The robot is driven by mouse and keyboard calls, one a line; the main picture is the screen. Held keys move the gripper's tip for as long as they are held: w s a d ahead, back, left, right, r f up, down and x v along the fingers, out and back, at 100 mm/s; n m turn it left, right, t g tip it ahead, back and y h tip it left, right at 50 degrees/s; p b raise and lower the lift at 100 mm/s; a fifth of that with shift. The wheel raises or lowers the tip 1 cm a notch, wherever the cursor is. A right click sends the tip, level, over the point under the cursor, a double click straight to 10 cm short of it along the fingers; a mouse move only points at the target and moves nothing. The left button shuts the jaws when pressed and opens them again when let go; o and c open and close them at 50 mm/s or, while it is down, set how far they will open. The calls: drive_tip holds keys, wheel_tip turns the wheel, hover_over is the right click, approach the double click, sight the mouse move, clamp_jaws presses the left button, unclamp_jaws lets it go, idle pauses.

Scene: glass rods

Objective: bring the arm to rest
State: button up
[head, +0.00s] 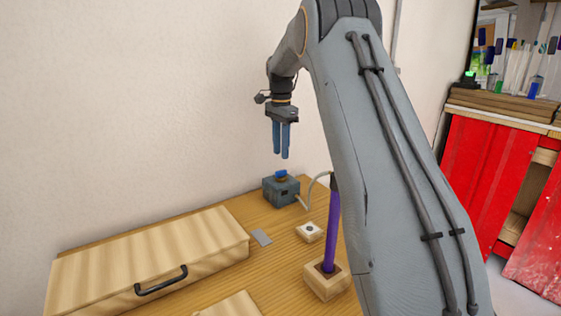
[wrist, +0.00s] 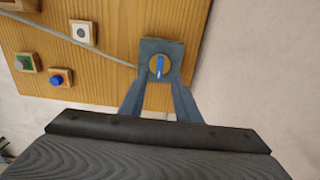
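My gripper (head: 281,156) hangs from my arm with its two blue-grey fingers pointing down. It is above a small grey box with a blue knob (head: 281,190) on the wooden table, with a visible gap between fingertips and knob. In the wrist view the fingers (wrist: 158,88) stand apart with nothing held between them. The grey box (wrist: 172,47) and its blue knob show beyond the fingertips in that view.
A purple rod (head: 332,232) stands upright in a wooden block (head: 312,282). A wooden case with a black handle (head: 150,255) is at left. A wall is behind; a red cabinet (head: 490,180) stands right.

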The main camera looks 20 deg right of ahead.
drive_tip(key=shift+r, duration=0.45)
drive_tip(key=s+a+f+n, duration=0.4)
drive_tip(key=s+a+n, duration=0.1)
drive_tip(key=s, duration=0.8)
drive_tip(key=s+a+f+n, duration=0.4)
drive_tip(key=s+a+n, duration=0.1)
drive_tip(key=s, duration=0.7)
drive_tip(key=s+a+f+n, duration=0.5)
drive_tip(key=s+n, duration=0.1)
drive_tip(key=s, duration=0.7)
drive_tip(key=shift+s+a+t, duration=0.3)
